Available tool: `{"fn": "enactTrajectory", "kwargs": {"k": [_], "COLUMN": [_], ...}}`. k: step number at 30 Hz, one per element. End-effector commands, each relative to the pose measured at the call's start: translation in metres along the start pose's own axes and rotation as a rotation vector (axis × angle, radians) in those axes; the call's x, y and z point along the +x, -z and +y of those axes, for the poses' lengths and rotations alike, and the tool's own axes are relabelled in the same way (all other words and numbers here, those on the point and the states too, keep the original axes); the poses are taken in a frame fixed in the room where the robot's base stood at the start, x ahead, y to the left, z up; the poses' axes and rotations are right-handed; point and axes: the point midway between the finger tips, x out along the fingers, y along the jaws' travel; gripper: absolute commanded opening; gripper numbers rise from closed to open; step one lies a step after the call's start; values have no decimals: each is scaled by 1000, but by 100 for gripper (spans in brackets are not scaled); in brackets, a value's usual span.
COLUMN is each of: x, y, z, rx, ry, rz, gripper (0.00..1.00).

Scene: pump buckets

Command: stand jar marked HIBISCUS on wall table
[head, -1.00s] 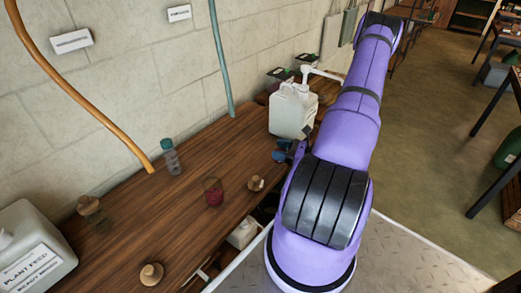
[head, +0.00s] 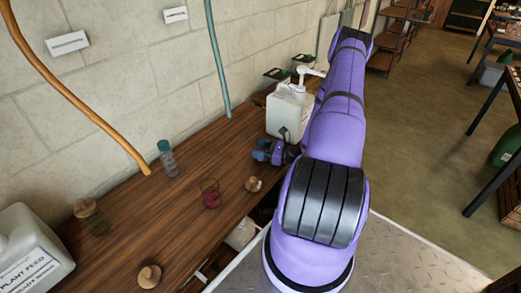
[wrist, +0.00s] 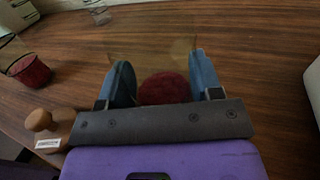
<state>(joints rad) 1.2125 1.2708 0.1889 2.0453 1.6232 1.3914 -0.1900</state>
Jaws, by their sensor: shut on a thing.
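My gripper (wrist: 162,86) is shut on a clear glass jar (wrist: 180,52) with dark red contents, its blue fingers on either side. In the head view my gripper (head: 268,153) is over the wall table (head: 190,235), in front of the white pump jug; the held jar is not clear there. I cannot tell whether its base touches the table. No HIBISCUS mark is readable on it. A second glass jar with red contents (head: 211,199) stands on the table, left of the gripper, and also shows in the wrist view (wrist: 30,71).
A wooden stopper (head: 253,184) lies near the gripper, another (head: 149,276) at the front. A teal-capped bottle (head: 167,160), a stoppered jar (head: 88,212) and a plant feed canister (head: 30,255) stand left. The white pump jug (head: 289,112) is close behind the gripper.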

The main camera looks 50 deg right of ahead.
Motion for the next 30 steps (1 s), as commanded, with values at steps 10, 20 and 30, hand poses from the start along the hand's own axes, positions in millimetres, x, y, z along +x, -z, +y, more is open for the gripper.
{"fn": "enactTrajectory", "kwargs": {"k": [10,20,30], "x": [0,0,-37], "y": [2,2,0], "z": [0,0,0], "rx": [0,0,1], "ry": [0,0,3], "rz": [0,0,2], "gripper": [68,85,85]}}
